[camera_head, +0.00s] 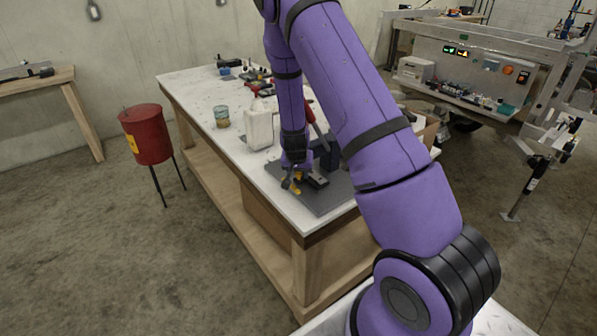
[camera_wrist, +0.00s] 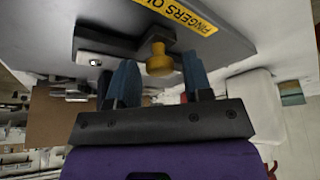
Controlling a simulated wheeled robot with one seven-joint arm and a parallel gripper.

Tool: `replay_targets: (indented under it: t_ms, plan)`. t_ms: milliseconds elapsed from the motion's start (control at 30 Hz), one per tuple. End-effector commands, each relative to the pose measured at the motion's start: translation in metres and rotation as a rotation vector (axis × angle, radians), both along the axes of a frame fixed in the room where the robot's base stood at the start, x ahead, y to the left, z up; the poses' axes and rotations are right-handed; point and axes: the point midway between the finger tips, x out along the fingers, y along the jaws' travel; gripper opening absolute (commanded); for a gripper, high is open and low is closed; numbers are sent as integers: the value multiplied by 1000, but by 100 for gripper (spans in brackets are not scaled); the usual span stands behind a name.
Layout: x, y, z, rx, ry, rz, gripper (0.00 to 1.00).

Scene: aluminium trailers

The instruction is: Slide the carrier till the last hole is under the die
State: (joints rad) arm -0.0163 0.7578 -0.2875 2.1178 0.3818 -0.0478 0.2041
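In the wrist view a yellow knob (camera_wrist: 159,60) stands between the two blue fingers of my gripper (camera_wrist: 159,82). The fingers are open, with a visible gap on each side of the knob. A dark bar (camera_wrist: 107,42) with a light end lies beside the knob on a grey plate (camera_wrist: 235,45). In the head view my gripper (camera_head: 292,182) is low over the grey plate (camera_head: 336,198) at the bench's near end. A dark block (camera_head: 317,181) sits beside it. A dark press body (camera_head: 328,155) with a red lever (camera_head: 310,112) stands behind. I cannot make out the die or the carrier's holes.
A white jug (camera_head: 258,130) and a small jar (camera_head: 222,117) stand on the white bench top (camera_head: 195,90). A yellow warning label (camera_wrist: 183,12) is on the plate. A red drum (camera_head: 146,134) stands on the floor at left. Tools lie farther back.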

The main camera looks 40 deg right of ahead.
Motion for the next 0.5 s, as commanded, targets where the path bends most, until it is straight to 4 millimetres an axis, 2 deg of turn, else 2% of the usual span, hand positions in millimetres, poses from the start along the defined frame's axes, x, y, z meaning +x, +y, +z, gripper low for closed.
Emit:
replay_targets:
  t_ms: [33,167,200,367,500]
  plan:
    - [0,0,0,0,0,0,34]
    - [0,0,0,0,0,0,4]
    - [0,0,0,0,0,0,0]
    - [-6,-1,0,1,1,-2,0]
    - [-30,-2,0,1,1,-5,0]
